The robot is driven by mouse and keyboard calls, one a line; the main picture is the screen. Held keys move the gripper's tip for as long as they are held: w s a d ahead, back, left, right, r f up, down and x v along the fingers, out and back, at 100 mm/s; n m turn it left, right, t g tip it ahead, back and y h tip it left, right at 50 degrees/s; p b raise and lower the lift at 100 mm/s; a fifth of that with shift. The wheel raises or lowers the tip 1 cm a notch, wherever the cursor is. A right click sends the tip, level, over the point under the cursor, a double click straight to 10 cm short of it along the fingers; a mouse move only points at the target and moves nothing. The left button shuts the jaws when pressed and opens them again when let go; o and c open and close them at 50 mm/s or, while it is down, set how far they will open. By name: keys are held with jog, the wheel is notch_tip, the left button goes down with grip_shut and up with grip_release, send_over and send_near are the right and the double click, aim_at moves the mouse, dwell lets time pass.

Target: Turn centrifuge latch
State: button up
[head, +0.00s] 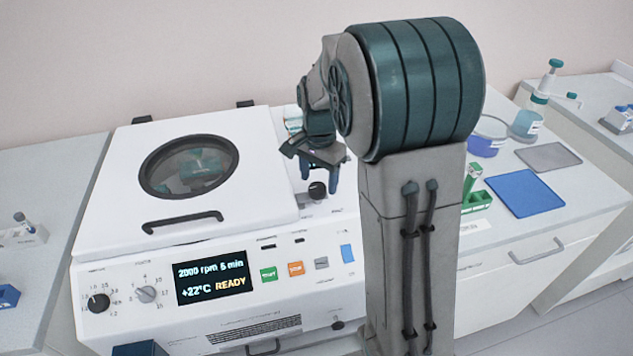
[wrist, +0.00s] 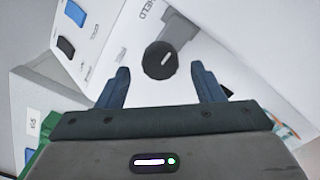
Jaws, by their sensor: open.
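The white centrifuge (head: 240,215) stands on the bench with its lid down, a round dark-rimmed window and a black handle on top. The latch is a round black knob (head: 317,190) at the right of the lid. In the wrist view the latch knob (wrist: 160,61) shows a short white mark and lies just beyond my fingertips, centred between them. My gripper (head: 319,178) is above the knob; in the wrist view my gripper (wrist: 160,80) is open, with one finger on each side and nothing held. Whether the fingers are at the knob's height I cannot tell.
The centrifuge's display (head: 212,276) reads 2000 rpm, 5 min, +22°C, READY. Beside it are a green button (head: 268,274) and an orange button (head: 295,269). A green rack (head: 476,201), a blue mat (head: 525,193) and a grey mat (head: 547,157) lie to the right.

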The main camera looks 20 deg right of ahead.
jog(key=shift+f, duration=1)
